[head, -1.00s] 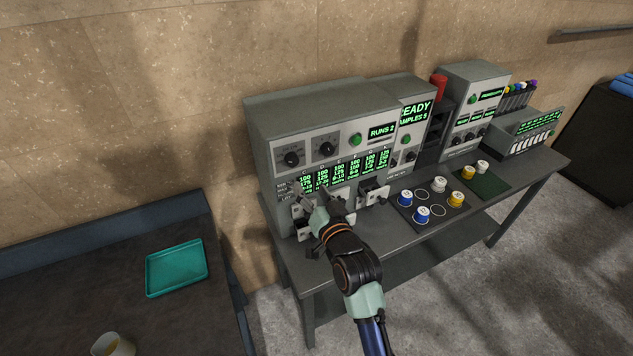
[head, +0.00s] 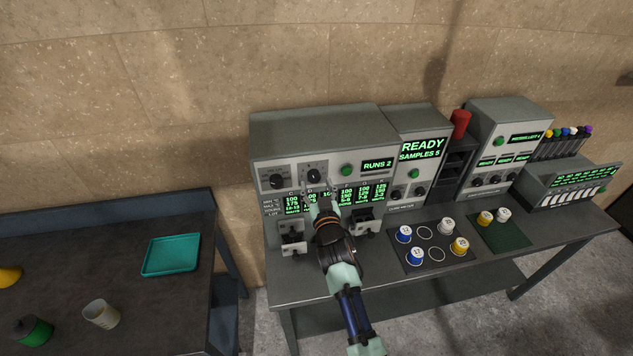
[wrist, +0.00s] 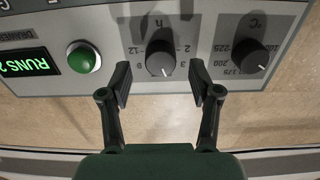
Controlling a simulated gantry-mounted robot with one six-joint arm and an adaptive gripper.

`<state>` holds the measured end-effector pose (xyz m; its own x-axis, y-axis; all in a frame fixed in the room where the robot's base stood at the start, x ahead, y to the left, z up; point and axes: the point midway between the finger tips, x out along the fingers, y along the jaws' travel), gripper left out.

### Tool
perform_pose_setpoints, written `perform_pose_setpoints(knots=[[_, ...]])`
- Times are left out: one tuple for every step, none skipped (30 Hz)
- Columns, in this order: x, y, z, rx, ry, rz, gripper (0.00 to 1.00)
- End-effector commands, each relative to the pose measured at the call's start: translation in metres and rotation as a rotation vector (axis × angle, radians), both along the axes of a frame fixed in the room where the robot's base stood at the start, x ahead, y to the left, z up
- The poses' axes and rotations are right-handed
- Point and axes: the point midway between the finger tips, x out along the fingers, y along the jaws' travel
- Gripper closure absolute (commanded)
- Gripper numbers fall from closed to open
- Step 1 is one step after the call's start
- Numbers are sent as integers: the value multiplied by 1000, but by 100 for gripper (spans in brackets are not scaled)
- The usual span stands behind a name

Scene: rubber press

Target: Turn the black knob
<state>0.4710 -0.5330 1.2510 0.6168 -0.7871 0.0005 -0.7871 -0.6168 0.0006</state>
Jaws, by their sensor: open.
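A black knob marked "h" (wrist: 160,58) sits on the grey machine's front panel in the wrist view, its white pointer line aimed at the picture's bottom. My gripper (wrist: 160,84) is open, its two dark fingers spread to either side of this knob and apart from it. A second black knob marked "°C" (wrist: 250,57) lies to the right, outside the fingers. In the head view, the "h" knob (head: 313,174) is just above my gripper (head: 320,190), and the "°C" knob (head: 276,181) is left of it.
A green button (wrist: 84,57) is left of my fingers in the wrist view, beside the "RUNS 2" display (head: 377,164). Lit number displays (head: 364,194) lie below the knobs. Capped jars stand on a dark mat (head: 406,260) at the right. A teal tray (head: 171,255) lies on the left table.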

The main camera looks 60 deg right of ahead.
Motion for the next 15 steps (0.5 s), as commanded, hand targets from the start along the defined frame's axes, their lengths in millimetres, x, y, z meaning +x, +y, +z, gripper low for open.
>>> perform_pose_setpoints(knots=[[5,-7,-1,-1,-1,-1,37],[7,-10,-1,-1,0,-1,37],[10,-13,-1,0,1,-1,37],[12,-15,-1,0,0,-1,37],[13,-16,-1,1,-1,0,37],[14,-18,-1,1,-1,0,37],[14,-18,0,0,0,0,37],[14,-19,0,0,0,0,37],[15,-19,0,0,0,0,37],[15,-19,0,0,0,0,37],[15,-19,0,0,0,0,37],[14,-18,0,0,0,0,37],[14,-19,0,0,0,0,37],[14,-18,0,0,0,0,41],[14,-18,0,0,0,0,47]])
